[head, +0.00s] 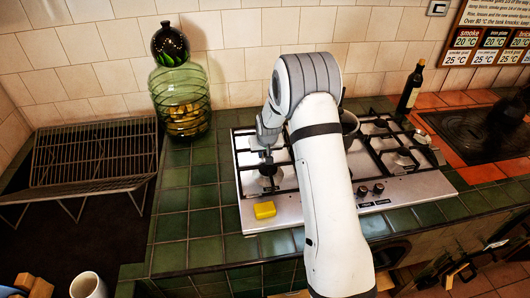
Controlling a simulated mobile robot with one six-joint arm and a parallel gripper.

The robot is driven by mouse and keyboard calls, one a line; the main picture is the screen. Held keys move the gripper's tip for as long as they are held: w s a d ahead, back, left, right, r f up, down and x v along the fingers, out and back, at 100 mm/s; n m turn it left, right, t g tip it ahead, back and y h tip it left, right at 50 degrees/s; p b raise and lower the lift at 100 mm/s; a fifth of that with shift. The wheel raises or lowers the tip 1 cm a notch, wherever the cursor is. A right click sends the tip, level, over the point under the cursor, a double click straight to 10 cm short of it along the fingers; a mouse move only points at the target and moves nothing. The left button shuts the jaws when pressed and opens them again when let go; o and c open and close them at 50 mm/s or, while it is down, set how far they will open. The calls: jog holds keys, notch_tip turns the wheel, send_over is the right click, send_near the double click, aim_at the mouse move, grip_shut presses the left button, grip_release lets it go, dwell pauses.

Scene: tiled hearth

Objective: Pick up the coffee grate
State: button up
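No thing in the head view can be surely named as the coffee grate. My gripper (267,155) points down over the left side of the gas hob (222,210). A small dark and metallic shape (268,174) is just below it, at the left front burner. Whether my gripper touches this shape, and whether its fingers are open or shut, is too small to tell. A dark rounded item (350,121) is partly hidden behind my white arm, which also covers the middle of the hob.
A yellow block (264,210) lies at the hob's front left. A glass jar (180,95) stands behind left, a dark bottle (410,88) behind right. A wire rack (95,158) and a white mug (88,285) are at left. Green tiles (185,230) left of the hob are clear.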

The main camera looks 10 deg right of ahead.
grip_shut()
dwell(1.0)
jog(key=shift+w+r, duration=0.15)
jog(key=shift+r, duration=0.05)
